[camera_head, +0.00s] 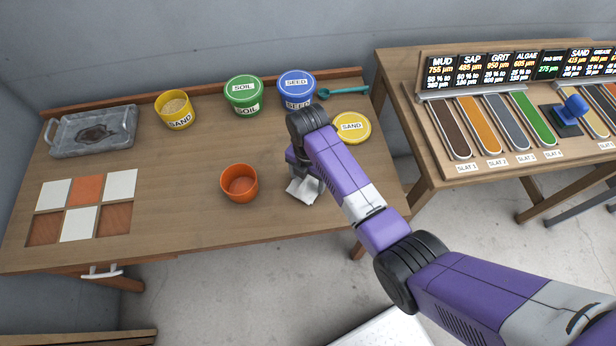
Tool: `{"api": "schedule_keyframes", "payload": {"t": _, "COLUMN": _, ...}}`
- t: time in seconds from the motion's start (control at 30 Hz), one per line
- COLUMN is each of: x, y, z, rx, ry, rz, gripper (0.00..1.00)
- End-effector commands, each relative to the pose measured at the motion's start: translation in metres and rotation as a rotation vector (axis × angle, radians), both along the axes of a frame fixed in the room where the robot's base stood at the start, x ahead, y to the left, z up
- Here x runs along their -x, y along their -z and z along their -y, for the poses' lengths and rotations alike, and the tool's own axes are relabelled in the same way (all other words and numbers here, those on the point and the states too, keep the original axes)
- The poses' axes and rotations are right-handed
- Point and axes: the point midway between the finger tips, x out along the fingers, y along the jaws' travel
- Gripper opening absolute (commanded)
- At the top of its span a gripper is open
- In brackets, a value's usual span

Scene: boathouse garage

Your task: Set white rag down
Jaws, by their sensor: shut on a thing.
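The white rag (301,191) is a small crumpled piece of cloth on or just above the wooden table (165,190), right of the middle. I cannot tell whether it touches the table top. My gripper (303,176) points down over the rag and is shut on it. My arm's links hide part of the gripper and the right side of the rag.
An orange pot (239,184) stands just left of the rag. The yellow sand lid (351,128), blue seed bucket (296,88), green soil bucket (243,95) and yellow sand bucket (175,109) stand behind. A grey tray (92,131) lies far left. The front middle is clear.

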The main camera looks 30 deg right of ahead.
Motion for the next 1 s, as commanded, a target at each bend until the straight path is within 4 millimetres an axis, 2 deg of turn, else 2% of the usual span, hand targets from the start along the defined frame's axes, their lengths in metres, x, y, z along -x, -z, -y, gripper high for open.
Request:
{"api": "schedule_keyframes", "payload": {"t": 0.87, "x": 0.0, "y": 0.0076, "z": 0.0001, "rx": 0.001, "ry": 0.0, "rz": -0.001, "gripper": 0.34}}
{"api": "schedule_keyframes", "payload": {"t": 0.9, "x": 0.0, "y": 0.0071, "z": 0.0001, "rx": 0.0, "ry": 0.0, "rz": 0.0, "gripper": 0.78}}
{"api": "schedule_keyframes", "payload": {"t": 1.0, "x": 0.0001, "y": 0.007, "z": 0.0, "rx": 0.0, "ry": 0.0, "rz": 0.0, "gripper": 0.97}}
